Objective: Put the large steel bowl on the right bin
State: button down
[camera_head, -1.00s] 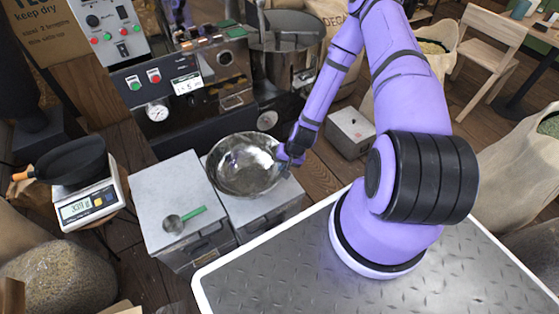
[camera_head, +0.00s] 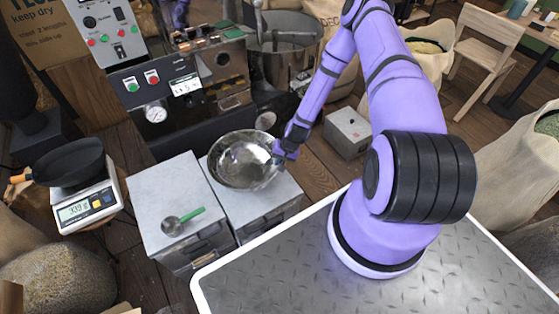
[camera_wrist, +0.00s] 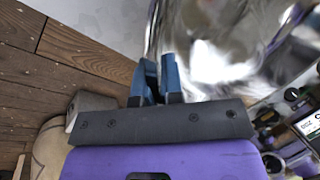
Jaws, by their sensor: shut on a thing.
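The large steel bowl (camera_head: 241,163) is over the right bin (camera_head: 262,209) in the head view, tilted a little. Whether its base touches the bin's lid I cannot tell. My gripper (camera_head: 281,153) is shut on the bowl's right rim. In the wrist view, my gripper (camera_wrist: 160,80) has its blue fingers at the rim, and the shiny bowl (camera_wrist: 205,45) fills the upper right. The left bin (camera_head: 170,190) stands beside the right bin, apart from the bowl.
A scoop with a green handle (camera_head: 180,221) lies on the left bin. A scale (camera_head: 88,203) holding a black pan (camera_head: 69,163) stands at the left. The roaster machine (camera_head: 180,90) is behind the bins. A grey box (camera_head: 347,131) sits on the floor to the right.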

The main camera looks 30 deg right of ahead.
jog(key=c, duration=1.3)
grip_release()
jog(key=shift+f, duration=0.1)
jog(key=shift+o, duration=0.2)
jog(key=d+r+n+h, duration=0.1)
jog(key=d+r+n, duration=0.1)
jog(key=r, duration=1.3)
jog(key=d+r+n+h, duration=0.1)
jog(key=d+r, duration=0.1)
jog(key=r, duration=1.4)
jog(key=s+a+r+n+h, duration=0.1)
jog(key=s+a+r, duration=0.1)
jog(key=r, duration=0.7)
jog(key=s+a+r+n, duration=0.1)
jog(key=a+r, duration=0.1)
jog(key=r, duration=0.6)
jog(key=s+a+r+n+t, duration=0.1)
jog(key=s+a+r, duration=0.2)
jog(key=s+r, duration=0.7)
jog(key=s+a+r+t, duration=0.2)
jog(key=s+a+r, duration=0.1)
jog(key=s+r, duration=0.7)
jog(key=s, duration=0.3)
jog(key=shift+n, duration=0.4)
